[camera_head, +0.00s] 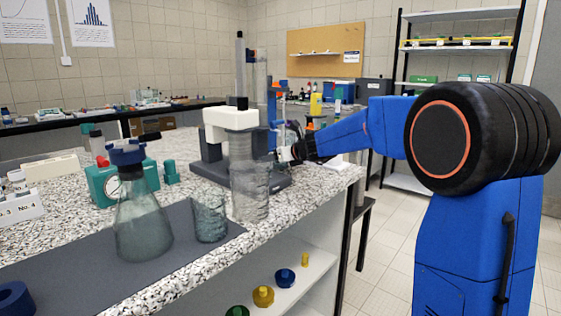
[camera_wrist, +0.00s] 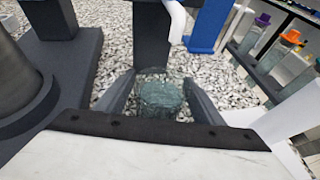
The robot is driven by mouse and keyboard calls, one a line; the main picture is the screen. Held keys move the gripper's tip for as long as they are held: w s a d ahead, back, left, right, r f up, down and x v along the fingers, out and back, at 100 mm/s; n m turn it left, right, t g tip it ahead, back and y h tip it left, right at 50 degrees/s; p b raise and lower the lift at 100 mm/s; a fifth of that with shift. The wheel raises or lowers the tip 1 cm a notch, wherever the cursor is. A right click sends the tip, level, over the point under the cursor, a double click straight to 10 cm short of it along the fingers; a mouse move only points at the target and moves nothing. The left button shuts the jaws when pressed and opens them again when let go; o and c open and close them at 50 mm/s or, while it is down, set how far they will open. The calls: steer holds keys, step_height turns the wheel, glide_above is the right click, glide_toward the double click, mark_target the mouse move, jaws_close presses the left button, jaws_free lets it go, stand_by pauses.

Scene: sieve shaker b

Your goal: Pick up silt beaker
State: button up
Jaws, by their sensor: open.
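In the wrist view a small greenish glass beaker (camera_wrist: 160,98), which appears to be the silt beaker, stands upright on the speckled counter. My gripper (camera_wrist: 158,82) is open, with one finger on each side of this beaker. Gaps show between the glass and the fingers. The lower part of the beaker is hidden by my gripper's body. In the head view my gripper (camera_head: 284,154) is at the far side of the sieve shaker, low near the counter; the beaker there cannot be made out clearly.
The sieve shaker (camera_head: 243,150) with its dark base stands left of my gripper. A conical flask (camera_head: 142,225) and two clear beakers (camera_head: 208,220) (camera_head: 250,195) stand nearer. In the wrist view a dark post (camera_wrist: 152,35) and a blue block (camera_wrist: 210,28) are just beyond the beaker.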

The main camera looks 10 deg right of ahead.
steer(key=shift+c, duration=0.6)
steer(key=c, duration=1.2)
steer(key=shift+s+r, duration=0.1)
steer(key=shift+r, duration=0.15)
steer(key=shift+d+r, duration=0.1)
steer(key=shift+r, duration=3.15)
steer(key=s+d, duration=1.1)
steer(key=s, duration=0.4)
steer(key=shift+s+d, duration=0.2)
steer(key=shift+s, duration=0.2)
